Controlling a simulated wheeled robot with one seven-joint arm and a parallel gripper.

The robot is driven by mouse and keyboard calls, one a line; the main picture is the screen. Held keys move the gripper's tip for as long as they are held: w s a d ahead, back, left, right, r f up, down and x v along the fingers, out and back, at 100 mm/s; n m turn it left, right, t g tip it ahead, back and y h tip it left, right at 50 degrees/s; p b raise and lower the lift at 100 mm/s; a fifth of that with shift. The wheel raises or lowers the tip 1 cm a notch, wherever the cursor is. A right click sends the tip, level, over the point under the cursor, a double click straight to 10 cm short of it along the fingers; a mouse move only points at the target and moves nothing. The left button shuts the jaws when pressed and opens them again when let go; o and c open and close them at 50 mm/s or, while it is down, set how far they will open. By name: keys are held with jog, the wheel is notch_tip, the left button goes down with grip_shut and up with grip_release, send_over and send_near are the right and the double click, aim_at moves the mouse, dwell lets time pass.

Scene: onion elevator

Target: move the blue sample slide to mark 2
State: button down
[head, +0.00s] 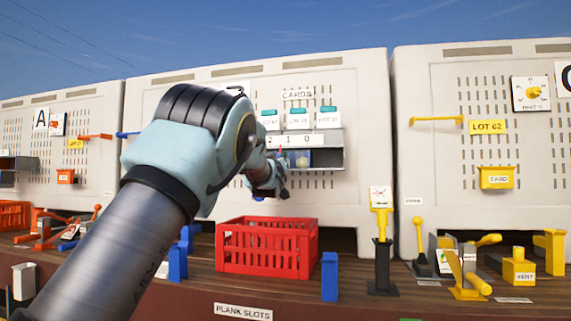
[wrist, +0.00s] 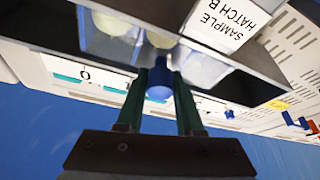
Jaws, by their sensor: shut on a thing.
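The sample hatch is a grey box (head: 329,139) on the middle white panel, with a scale strip (head: 293,140) reading 2, 1, 0 from left to right. A bluish pane (head: 298,158), apparently the blue sample slide, covers part of its opening. My gripper (head: 281,191) is in front of the hatch's lower left, partly hidden by my arm. In the wrist view, which is upside down, my gripper (wrist: 159,84) has its two fingers closed around a round blue knob (wrist: 159,78) at the hatch edge. The slide's exact mark is unclear.
Pale round things (wrist: 110,23) show behind the hatch's pane. Cards (head: 298,119) hang above the hatch. A red crate (head: 267,247) stands on the bench below, beside a blue post (head: 329,277). A black stand with a yellow top (head: 381,225) is to the right.

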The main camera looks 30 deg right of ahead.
jog(key=w+a+b, duration=0.1)
jog(key=w+a, duration=0.1)
jog(key=shift+w+a, duration=0.25)
jog(key=shift+a, duration=0.05)
jog(key=c, duration=0.5)
grip_release()
jog(key=shift+c, duration=0.2)
jog(key=b+v, duration=0.5)
jog(key=v, duration=0.6)
jog(key=shift+w+f, duration=0.1)
